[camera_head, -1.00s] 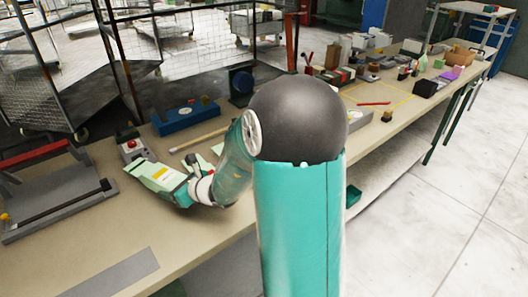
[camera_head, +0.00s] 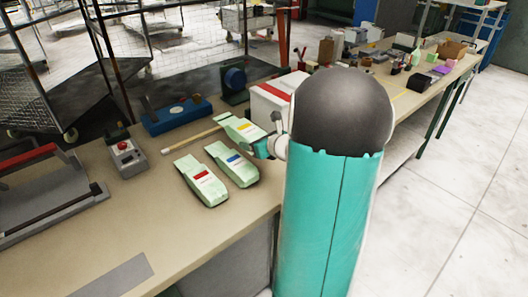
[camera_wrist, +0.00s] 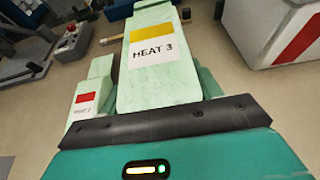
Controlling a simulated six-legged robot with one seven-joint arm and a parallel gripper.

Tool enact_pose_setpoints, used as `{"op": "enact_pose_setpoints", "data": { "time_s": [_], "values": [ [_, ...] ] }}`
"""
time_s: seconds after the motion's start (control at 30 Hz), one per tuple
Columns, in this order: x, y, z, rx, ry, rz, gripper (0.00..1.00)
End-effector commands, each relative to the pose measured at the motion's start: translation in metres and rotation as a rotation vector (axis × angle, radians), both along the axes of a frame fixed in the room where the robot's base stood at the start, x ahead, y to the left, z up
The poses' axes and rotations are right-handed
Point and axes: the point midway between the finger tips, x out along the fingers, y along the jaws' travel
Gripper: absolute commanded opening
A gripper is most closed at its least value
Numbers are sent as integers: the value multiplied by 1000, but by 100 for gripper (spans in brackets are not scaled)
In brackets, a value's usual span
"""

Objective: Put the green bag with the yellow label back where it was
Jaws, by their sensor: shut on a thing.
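The green bag with the yellow label (camera_head: 240,128) is in my gripper (camera_head: 264,147), above the bench. In the wrist view this bag (camera_wrist: 158,85) reads "HEAT 3" and stretches away from my jaw (camera_wrist: 165,122), which is shut on its near end. A green bag with a blue label (camera_head: 235,163) lies on the bench just below it in the head view. A green bag with a red label (camera_head: 202,180) lies left of that one; it also shows at the left in the wrist view (camera_wrist: 88,105). How high the held bag hangs is unclear.
A white box with a red stripe (camera_head: 270,104) stands close to the right of the held bag. A thin wooden rod (camera_head: 190,141) lies behind the bags. A button box (camera_head: 127,158) and a blue press (camera_head: 178,117) stand left and behind.

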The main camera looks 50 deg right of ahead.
Motion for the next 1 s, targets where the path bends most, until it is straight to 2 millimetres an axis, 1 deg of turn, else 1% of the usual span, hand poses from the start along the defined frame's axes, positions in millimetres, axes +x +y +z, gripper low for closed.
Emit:
{"op": "enact_pose_setpoints", "data": {
  "time_s": [0.03,0.13,0.3,0.4,0.67,0.83,0.9,1.0],
  "values": [
    [4,-12,-6,2,0,-2,37],
    [12,-32,-16,2,0,-1,37],
    [20,-54,-45,4,-1,0,37],
    [25,-64,-58,3,0,1,37],
    [29,-78,-74,0,-1,1,37],
    [29,-77,-100,4,1,1,37],
    [29,-77,-104,0,0,1,37],
    [29,-77,-104,-1,-1,1,37]
  ]
}}
